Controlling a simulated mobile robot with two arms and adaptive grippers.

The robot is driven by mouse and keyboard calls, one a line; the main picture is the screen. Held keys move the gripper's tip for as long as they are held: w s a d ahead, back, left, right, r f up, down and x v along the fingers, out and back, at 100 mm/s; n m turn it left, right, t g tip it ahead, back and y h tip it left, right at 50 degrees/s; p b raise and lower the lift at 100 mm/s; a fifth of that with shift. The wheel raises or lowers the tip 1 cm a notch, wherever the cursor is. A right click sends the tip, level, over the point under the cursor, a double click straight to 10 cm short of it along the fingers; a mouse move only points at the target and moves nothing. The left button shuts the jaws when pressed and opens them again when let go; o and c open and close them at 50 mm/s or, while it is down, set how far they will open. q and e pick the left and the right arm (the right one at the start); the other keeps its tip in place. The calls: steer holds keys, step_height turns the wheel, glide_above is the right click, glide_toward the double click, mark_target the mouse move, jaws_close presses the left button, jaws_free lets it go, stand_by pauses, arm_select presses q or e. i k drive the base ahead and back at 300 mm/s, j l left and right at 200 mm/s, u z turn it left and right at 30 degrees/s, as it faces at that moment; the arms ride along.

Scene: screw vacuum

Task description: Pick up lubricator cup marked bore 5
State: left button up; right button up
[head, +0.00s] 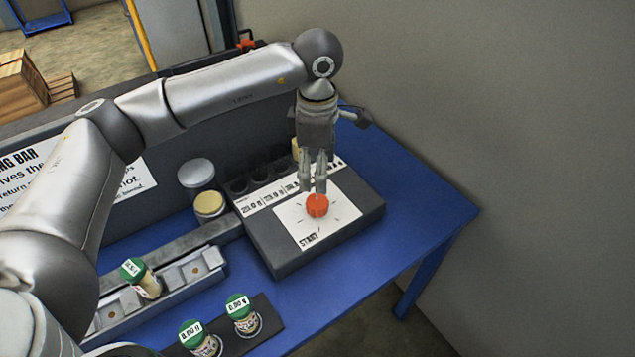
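Three small cups with green lids are in the head view. One cup (146,282) stands tilted in the grey rail, and two more (199,338) (242,313) stand on a dark strip at the front. Their labels are too small to read surely; I cannot tell which is bore 5. A tan cup-like thing (295,148) is partly hidden behind my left gripper, at the row of dark holes. My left gripper (319,190) points down at a red knob (317,206), its fingers close together; contact is unclear. My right gripper is not in view.
The knob sits on a dark box (355,222) with a white START panel and a row of holes. A grey rail (190,268) and a cream-topped round container (209,204) stand left of it. The blue table (425,205) is clear at right, beside a wall.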

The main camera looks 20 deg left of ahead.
mark_target(134, 271)
steer(key=k+l, duration=0.2)
steer(key=k, duration=0.3)
steer(key=k+l, duration=0.2)
steer(key=k, duration=0.25)
steer(key=k+l, duration=0.25)
steer(key=k, duration=0.25)
